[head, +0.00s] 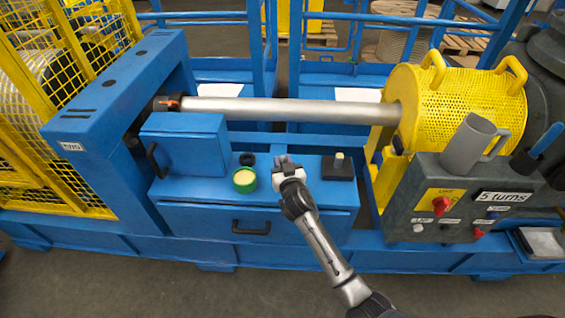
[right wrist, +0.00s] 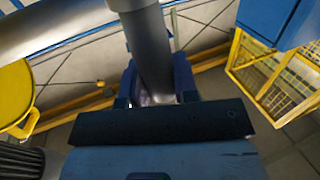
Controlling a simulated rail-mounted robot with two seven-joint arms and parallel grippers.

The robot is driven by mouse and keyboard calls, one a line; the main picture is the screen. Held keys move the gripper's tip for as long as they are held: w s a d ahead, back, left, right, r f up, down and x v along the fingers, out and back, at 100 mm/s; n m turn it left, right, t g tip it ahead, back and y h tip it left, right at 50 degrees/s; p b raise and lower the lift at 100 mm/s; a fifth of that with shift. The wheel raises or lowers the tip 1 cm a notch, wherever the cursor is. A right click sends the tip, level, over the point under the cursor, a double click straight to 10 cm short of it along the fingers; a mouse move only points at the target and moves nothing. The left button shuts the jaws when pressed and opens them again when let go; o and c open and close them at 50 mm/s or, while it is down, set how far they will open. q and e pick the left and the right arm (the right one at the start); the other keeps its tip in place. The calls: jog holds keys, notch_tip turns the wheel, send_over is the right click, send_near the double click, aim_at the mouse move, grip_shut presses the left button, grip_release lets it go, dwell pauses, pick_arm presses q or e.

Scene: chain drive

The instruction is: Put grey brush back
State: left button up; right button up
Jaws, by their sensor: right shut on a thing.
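My right gripper (head: 285,163) is above the blue bench top, between the green tin and the black block. It is shut on a dark grey rounded piece, which I take to be the grey brush (right wrist: 150,55). In the right wrist view, the brush stands between the fingers (right wrist: 156,90) and extends up past them. Its bristles cannot be made out. In the head view the gripper mostly hides it. My left gripper is out of view.
A green tin (head: 244,180), a small black ring (head: 247,159) and a black block with a pale peg (head: 338,170) are on the bench. A long grey shaft (head: 280,109) runs behind. A grey mug (head: 472,145) stands on the control box (head: 430,180) at right.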

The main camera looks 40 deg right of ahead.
jog(key=o, duration=0.9)
jog(key=shift+f, duration=0.15)
jog(key=shift+r+p, duration=0.3)
jog(key=s+a+f+n+g+y, duration=0.2)
jog(key=s+a+f+g, duration=0.1)
jog(key=s, duration=1)
jog(key=s+a+f+n+g+y+p, duration=0.1)
jog(key=s+a+f+n+g+y, duration=0.1)
jog(key=s+a, duration=0.6)
jog(key=s+a+f+n+g+y+p, duration=0.1)
jog(key=s+a+f+n+g+y, duration=0.2)
jog(key=s, duration=1.6)
jog(key=shift+s+a+f+g+y, duration=0.2)
jog(key=shift+a+f+g, duration=0.55)
jog(key=shift+g, duration=0.45)
jog(key=shift+s+a+f+g+y, duration=0.2)
jog(key=shift+a+f+g, duration=0.3)
jog(key=shift+a+g, duration=0.5)
jog(key=shift+d, duration=0.2)
